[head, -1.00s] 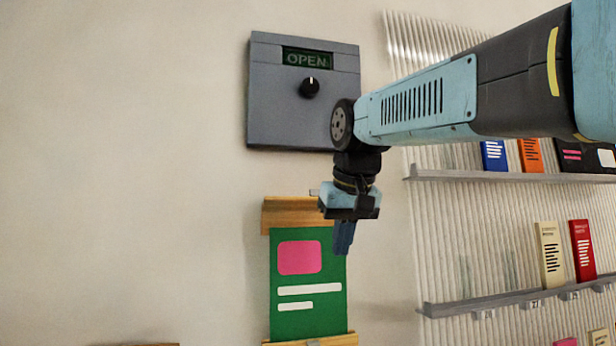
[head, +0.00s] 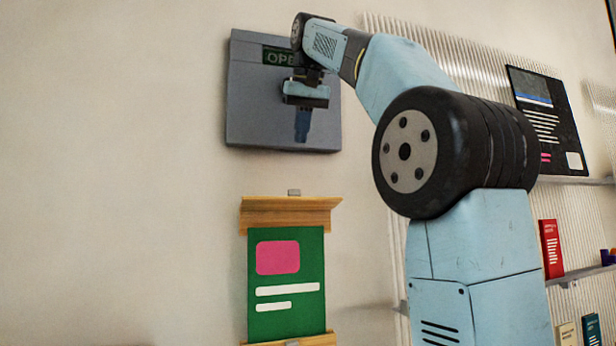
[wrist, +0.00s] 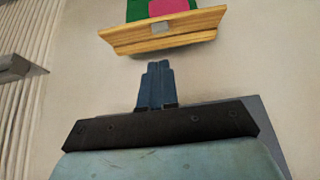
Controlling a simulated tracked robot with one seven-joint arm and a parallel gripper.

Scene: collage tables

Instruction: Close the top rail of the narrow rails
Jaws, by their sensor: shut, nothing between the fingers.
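The wooden top rail (head: 265,218) is on the wall in the head view, with a small grey tab (head: 294,192) at its upper middle. Its front face seems to lean outward; I cannot tell how far it stands open. A green poster (head: 287,321) with a pink block hangs below it. The bottom rail (head: 322,340) is cut by the frame edge. My gripper (head: 302,138) is shut and empty, pointing down in front of the grey wall box, above the top rail. In the wrist view the fingertips (wrist: 159,65) point toward the top rail (wrist: 160,42), with a visible gap.
The grey box (head: 250,110) has a display partly hidden by my arm; its knob is hidden. Ribbed panel shelves with a black sign (head: 545,115) and a red booklet (head: 551,248) are at the right. The wall left of the rails is bare.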

